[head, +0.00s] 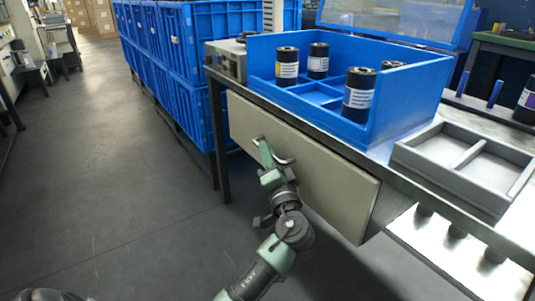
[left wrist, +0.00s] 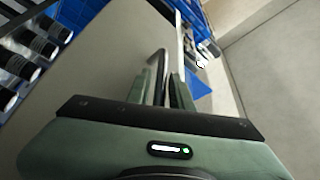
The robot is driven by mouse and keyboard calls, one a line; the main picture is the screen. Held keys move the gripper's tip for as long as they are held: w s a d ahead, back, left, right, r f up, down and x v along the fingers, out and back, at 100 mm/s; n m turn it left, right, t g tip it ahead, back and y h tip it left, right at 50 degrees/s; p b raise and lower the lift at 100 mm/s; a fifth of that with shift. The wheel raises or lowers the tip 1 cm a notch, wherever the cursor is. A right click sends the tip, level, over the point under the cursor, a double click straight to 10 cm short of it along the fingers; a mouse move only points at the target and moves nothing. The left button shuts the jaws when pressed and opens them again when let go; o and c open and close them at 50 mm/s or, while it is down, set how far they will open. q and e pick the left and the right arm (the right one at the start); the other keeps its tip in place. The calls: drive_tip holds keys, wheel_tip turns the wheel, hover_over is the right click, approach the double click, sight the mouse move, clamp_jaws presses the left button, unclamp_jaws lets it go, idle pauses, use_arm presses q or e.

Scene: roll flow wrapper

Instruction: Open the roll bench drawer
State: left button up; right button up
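The roll bench drawer shows in the head view as a long beige front panel (head: 325,175) below the bench top. A curved metal handle (head: 286,160) is on its front. My left gripper (head: 264,153) is at the handle, with its green fingers close together around the bar. In the left wrist view the handle (left wrist: 161,62) runs in between the fingers (left wrist: 165,93), beside the drawer front (left wrist: 112,55). The fingers hide part of the bar. My right gripper is not in view.
A blue divided tray (head: 320,97) with several dark rolls stands on the bench. A grey tray (head: 465,165) is to its right. Blue crates (head: 190,85) stand behind the bench's left end. The floor (head: 115,165) to the left is clear.

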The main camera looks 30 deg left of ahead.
use_arm(q)
drive_tip(key=shift+w+a+r, duration=0.15)
drive_tip(key=shift+w+a, duration=0.2)
drive_tip(key=shift+a, duration=0.1)
drive_tip(key=shift+c, duration=0.3)
clamp_jaws()
idle(0.9)
